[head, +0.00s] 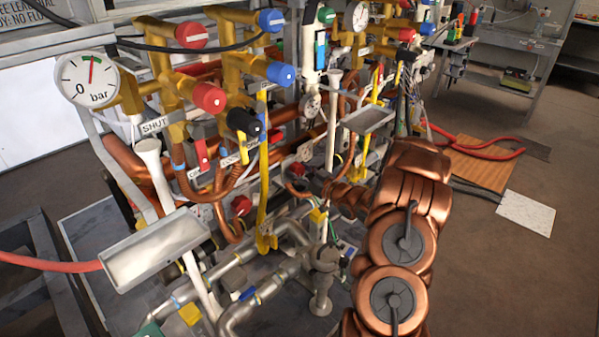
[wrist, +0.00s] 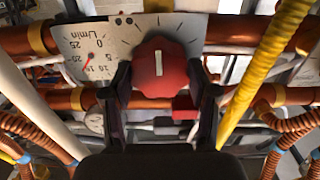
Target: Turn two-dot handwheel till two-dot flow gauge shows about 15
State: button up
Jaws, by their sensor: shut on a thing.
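The red handwheel (wrist: 158,62) with a white bar mark sits at the top middle of the wrist view. The two-dot flow gauge (wrist: 88,58), marked L/min, is just left of the handwheel. Its face looks tilted, and its small red needle is too blurred to read exactly. In the head view I cannot make out this gauge, and my gripper is hidden among the pipes and arm links.
A yellow pipe (wrist: 265,70) runs close on the right of my gripper. Copper pipes (wrist: 55,98) pass behind and below the handwheel. In the head view a bar gauge (head: 88,78), blue and red knobs (head: 208,97) and a grey tray (head: 155,250) crowd the left side.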

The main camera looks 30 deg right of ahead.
jog(key=shift+r+m+p, duration=0.15)
jog(key=shift+m+p, duration=0.15)
jog(key=shift+p, duration=0.15)
jog(key=shift+r+m+p, duration=0.15)
jog(key=shift+m+p, duration=0.35)
jog(key=shift+p, duration=0.4)
jog(key=m+p, duration=0.2)
jog(key=p, duration=0.1)
jog(key=shift+d, duration=0.1)
jog(key=m+p, duration=0.3)
jog(key=m, duration=0.1)
jog(key=shift+d, duration=0.1)
jog(key=m+p, duration=0.2)
jog(key=m, duration=0.1)
jog(key=shift+f+m+p, duration=0.25)
jog(key=shift+m+p, duration=0.05)
jog(key=shift+p, duration=0.1)
jog(key=shift+d+f+m+p, duration=0.15)
jog(key=shift+m+p, duration=0.55)
jog(key=shift+m, duration=1.1)
jog(key=o, duration=1.2)
jog(key=shift+w+f, duration=0.1)
jog(key=shift+c, duration=0.2)
